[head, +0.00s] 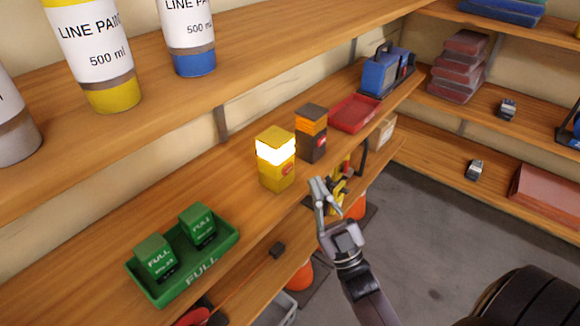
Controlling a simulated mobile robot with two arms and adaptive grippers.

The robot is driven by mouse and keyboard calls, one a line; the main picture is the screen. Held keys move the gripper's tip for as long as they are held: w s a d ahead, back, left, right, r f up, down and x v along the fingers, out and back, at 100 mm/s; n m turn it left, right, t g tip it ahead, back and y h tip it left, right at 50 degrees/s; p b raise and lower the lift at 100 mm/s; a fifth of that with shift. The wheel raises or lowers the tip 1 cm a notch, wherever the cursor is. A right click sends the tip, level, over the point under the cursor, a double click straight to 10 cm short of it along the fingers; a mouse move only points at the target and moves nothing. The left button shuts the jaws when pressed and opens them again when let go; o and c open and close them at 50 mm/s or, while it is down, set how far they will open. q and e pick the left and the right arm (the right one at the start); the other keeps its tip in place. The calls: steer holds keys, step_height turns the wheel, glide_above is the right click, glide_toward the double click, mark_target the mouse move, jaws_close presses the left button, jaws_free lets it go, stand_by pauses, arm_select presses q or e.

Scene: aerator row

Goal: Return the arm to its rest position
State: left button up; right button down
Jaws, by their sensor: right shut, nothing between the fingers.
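My right gripper (318,186) is in front of the middle shelf's edge, at the centre of the head view. Its fingers are shut with nothing between them. Its arm reaches up from the bottom of the picture. The gripper is just right of a yellow lantern-like box (276,172) with a bright glowing top, and apart from it as far as I can see. A dark box with an orange top (311,146) stands behind on the same shelf. My left gripper does not show.
A green tray (225,245) marked FULL holds two green blocks (155,257) at the lower left. A red tray (352,114) and a blue case (380,74) stand farther along the shelf. Paint cans (98,50) line the upper shelf. Grey floor (430,225) lies open to the right.

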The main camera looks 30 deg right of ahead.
steer(key=shift+s+d, duration=0.2)
steer(key=shift+s, duration=0.3)
steer(key=shift+s+d, duration=0.2)
steer(key=shift+s, duration=0.25)
steer(key=w+a+f+m+g+h+p, duration=0.1)
steer(key=w+f+g, duration=0.15)
steer(key=f, duration=0.75)
steer(key=w+f+m+g+h, duration=0.15)
steer(key=f+g, duration=0.25)
steer(key=f, duration=0.6)
steer(key=s+a+f+g, duration=0.1)
steer(key=s+f+g, duration=0.15)
steer(key=f, duration=0.65)
steer(key=s+a+f+g, duration=0.2)
steer(key=f+g, duration=0.1)
steer(key=f, duration=0.6)
steer(key=s+a+f+g+y+p, duration=0.15)
steer(key=s+f+g, duration=0.45)
steer(key=s+f, duration=0.75)
steer(key=s+f+g, duration=0.3)
steer(key=s+f, duration=0.2)
steer(key=s, duration=0.5)
steer(key=s+f+g, duration=0.4)
steer(key=s+f, duration=0.1)
steer(key=s, duration=0.5)
steer(key=shift+d+g+h, duration=0.2)
steer(key=shift+g+h, duration=0.1)
steer(key=shift+h, duration=0.1)
